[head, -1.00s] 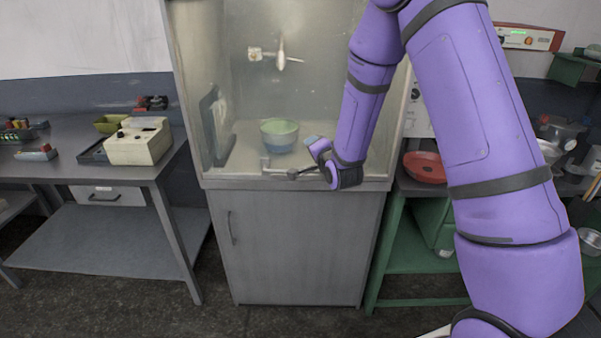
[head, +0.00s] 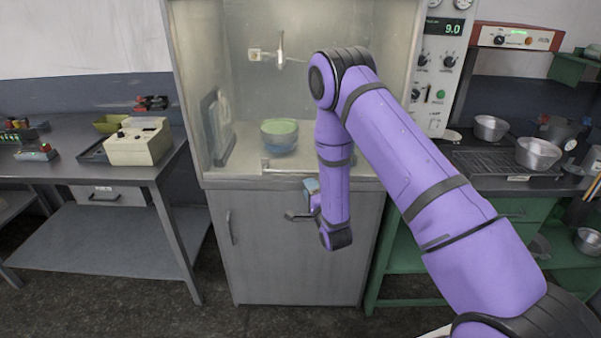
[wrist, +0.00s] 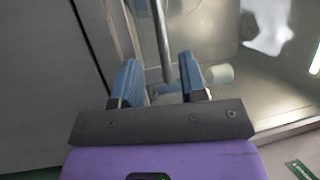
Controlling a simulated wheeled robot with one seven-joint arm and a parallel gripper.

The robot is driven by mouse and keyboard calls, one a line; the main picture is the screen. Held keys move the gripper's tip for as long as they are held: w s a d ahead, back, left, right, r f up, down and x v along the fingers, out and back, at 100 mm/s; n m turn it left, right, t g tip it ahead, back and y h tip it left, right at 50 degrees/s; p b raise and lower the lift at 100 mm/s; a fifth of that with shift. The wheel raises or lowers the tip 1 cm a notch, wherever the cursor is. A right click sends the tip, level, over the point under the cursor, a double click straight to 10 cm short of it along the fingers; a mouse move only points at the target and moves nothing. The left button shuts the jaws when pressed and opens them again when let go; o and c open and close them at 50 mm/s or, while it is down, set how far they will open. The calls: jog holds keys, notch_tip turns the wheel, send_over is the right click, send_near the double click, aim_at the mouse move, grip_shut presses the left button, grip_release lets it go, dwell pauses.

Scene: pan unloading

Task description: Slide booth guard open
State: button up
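The spray booth's clear guard (head: 225,110) covers the front of the booth. A thin horizontal handle bar (head: 285,171) runs along its lower edge. My gripper (head: 311,187) is just below the right end of the bar in the head view. In the wrist view my gripper (wrist: 160,80) has its two blue fingers apart, with nothing held. A grey rod (wrist: 161,40), which looks like the handle bar, has its end between or just beyond the fingertips. I cannot tell whether it touches them.
Behind the guard stand a green and blue bowl (head: 279,136) and a nozzle (head: 281,48). A grey cabinet (head: 270,245) is below. A bench with a cream box (head: 138,141) is at left. Metal pans (head: 538,153) and a control panel (head: 440,70) are at right.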

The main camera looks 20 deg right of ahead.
aim_at(300, 171)
jog(key=x, duration=0.8)
jog(key=shift+w+r, duration=0.1)
jog(key=shift+w, duration=0.2)
grip_shut()
